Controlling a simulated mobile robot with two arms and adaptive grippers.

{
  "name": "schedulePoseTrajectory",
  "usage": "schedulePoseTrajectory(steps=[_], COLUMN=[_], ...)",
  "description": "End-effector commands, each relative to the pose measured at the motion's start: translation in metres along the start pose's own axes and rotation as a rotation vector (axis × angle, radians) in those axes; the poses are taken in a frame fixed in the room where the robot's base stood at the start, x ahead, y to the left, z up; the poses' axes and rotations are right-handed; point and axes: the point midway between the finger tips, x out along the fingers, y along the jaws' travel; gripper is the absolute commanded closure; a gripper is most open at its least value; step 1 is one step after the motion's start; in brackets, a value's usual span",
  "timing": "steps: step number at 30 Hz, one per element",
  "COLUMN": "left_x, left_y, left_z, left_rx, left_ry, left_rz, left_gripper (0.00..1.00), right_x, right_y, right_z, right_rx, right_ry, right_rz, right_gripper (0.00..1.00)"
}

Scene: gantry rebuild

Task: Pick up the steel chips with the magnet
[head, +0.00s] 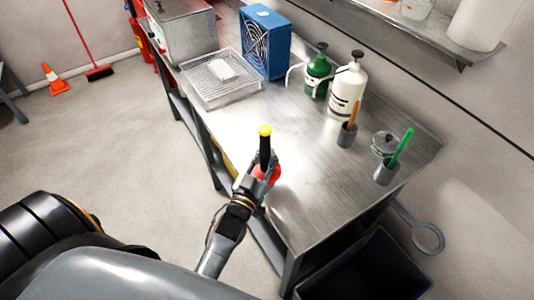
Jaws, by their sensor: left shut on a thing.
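My left gripper (258,176) is shut on the magnet (265,150), a black upright handle with a yellow top. A red round part shows low at the gripper's fingers. The gripper and magnet are at the near edge of the steel bench (300,150); whether they touch its top I cannot tell. I cannot make out steel chips for certain. A small round glassy or metal dish (385,143) stands at the bench's right end, its contents too small to tell. My right gripper is not in view.
A wire-rack tray (222,90), a blue fan box (265,42), a green bottle (317,75) and a white bottle (347,92) stand along the bench. Two grey cups (387,173) hold brushes or tools at right. A dark bin (365,270) stands below. The bench's middle is clear.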

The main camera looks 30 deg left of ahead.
Motion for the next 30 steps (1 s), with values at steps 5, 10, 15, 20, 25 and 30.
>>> schedulePoseTrajectory(steps=[5,10,15,20,25,30], left_x=[0.002,0.005,0.007,0.009,0.009,0.009], left_y=[0.000,-0.001,-0.001,-0.001,-0.001,-0.001], left_z=[0.004,0.010,0.017,0.019,0.018,0.018], left_rx=[0.000,0.000,0.001,0.001,0.001,0.000], left_ry=[0.005,0.005,0.004,0.004,0.004,0.004], left_rz=[0.001,0.001,0.001,0.001,0.001,0.000], left_gripper=[1.00,1.00,1.00,1.00,1.00,1.00], right_x=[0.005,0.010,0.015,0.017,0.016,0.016], right_y=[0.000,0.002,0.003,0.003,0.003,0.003], right_z=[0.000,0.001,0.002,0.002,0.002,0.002], right_rx=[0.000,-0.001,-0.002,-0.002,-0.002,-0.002], right_ry=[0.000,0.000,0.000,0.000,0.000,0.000], right_rz=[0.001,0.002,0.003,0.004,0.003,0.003], right_gripper=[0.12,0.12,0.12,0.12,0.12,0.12])
